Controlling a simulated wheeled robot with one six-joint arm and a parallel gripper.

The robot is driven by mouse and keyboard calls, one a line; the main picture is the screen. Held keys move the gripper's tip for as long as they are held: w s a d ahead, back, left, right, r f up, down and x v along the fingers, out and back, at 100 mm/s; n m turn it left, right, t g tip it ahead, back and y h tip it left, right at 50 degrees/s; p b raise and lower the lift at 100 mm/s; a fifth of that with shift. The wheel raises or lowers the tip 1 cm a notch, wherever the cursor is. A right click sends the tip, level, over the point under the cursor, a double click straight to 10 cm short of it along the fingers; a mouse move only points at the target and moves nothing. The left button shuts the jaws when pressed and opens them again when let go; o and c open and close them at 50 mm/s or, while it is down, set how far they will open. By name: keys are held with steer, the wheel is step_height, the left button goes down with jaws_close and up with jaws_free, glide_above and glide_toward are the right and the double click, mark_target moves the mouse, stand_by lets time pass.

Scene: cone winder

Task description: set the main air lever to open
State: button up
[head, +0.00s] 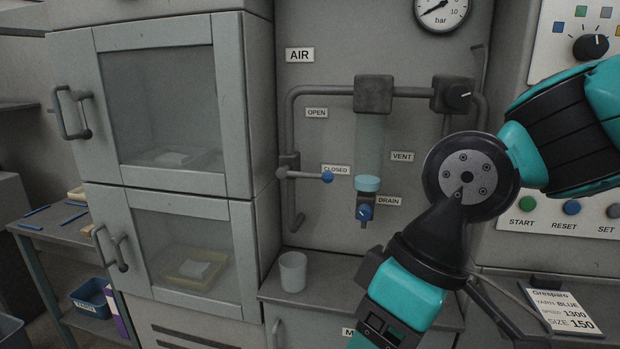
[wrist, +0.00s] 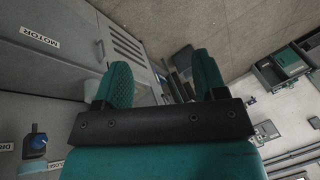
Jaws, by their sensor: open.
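The main air lever (head: 305,175) is a grey bar with a blue ball tip, mounted on the vertical pipe below the AIR sign. It lies about level, pointing right, with its ball just below the CLOSED label (head: 335,170). The OPEN label (head: 316,113) is higher on the panel. My gripper's two teal fingers show in the wrist view (wrist: 163,82), spread apart with nothing between them. In the head view my arm hangs to the right of the lever, and the fingertips are out of frame at the bottom. My gripper is away from the lever.
The DRAIN valve (head: 365,212) with a blue knob hangs under the clear filter bowl (head: 369,150), right of the lever. A cup (head: 293,272) stands on the ledge below. A glass-door cabinet (head: 165,100) is at left. The wrist view shows a MOTOR label (wrist: 38,35).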

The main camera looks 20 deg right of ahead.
steer(key=w+f+t+y+b, duration=0.2)
steer(key=w+b, duration=0.1)
steer(key=w, duration=0.2)
steer(key=m+t+y+b, duration=0.1)
steer(key=m+t+b, duration=0.4)
steer(key=t, duration=0.9)
glide_toward(331, 178)
steer(key=shift+n, duration=0.4)
steer(key=p+x, duration=0.5)
steer(key=x, duration=0.5)
steer(key=shift+w, duration=0.25)
steer(key=shift+w+a+f+p, duration=0.15)
steer(key=shift+w+a+p, duration=0.1)
steer(key=shift+w+p, duration=0.15)
